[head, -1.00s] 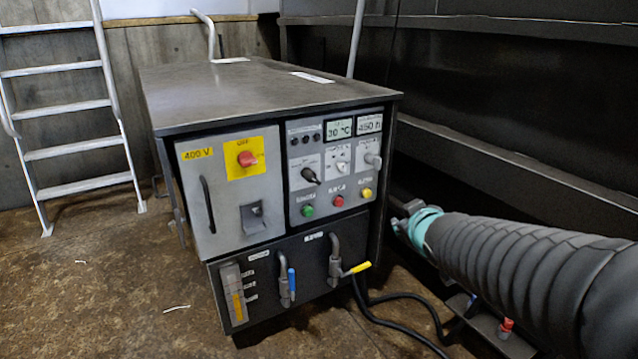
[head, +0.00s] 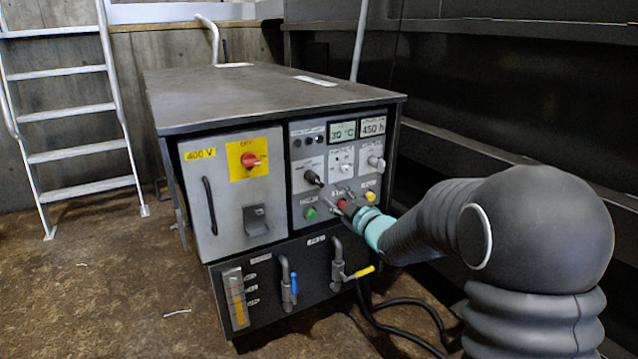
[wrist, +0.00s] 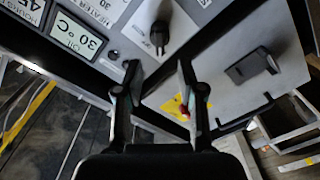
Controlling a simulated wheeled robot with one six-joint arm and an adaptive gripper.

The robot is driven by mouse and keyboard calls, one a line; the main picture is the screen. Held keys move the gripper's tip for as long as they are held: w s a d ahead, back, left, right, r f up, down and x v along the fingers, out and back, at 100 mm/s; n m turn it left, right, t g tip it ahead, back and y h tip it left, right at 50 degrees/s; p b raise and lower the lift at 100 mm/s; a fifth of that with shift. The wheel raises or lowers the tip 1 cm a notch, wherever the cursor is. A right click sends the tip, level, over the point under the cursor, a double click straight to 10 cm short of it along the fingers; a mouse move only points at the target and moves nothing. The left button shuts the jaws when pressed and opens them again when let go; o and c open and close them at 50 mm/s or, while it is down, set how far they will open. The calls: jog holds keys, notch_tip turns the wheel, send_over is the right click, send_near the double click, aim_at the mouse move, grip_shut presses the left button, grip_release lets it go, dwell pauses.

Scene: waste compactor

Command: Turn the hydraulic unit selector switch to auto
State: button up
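The grey control panel (head: 331,216) on the hydraulic unit (head: 255,95) carries three selector knobs in a row. The left one is a black knob (head: 313,177) on a white plate; the middle (head: 346,168) and right (head: 376,161) knobs are pale. Their labels are too blurred to read in the head view. My gripper (head: 330,194) is close in front of the panel, below and right of the black knob. In the wrist view my gripper (wrist: 157,72) is open and empty, its fingers apart. The black knob (wrist: 158,38) stands just beyond the gap between the fingertips, apparently not touched.
Green (head: 310,213), red (head: 342,203) and yellow (head: 370,196) buttons lie under the knobs, near my gripper. A red main switch (head: 249,160) is on the left door. Valve handles and black hoses (head: 385,325) are below. A ladder (head: 70,110) stands at left.

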aim_at(321, 184)
jog(key=x, duration=0.9)
jog(key=shift+w+a+p, duration=0.15)
jog(key=shift+w+p, duration=0.1)
jog(key=shift+p, duration=0.05)
grip_shut()
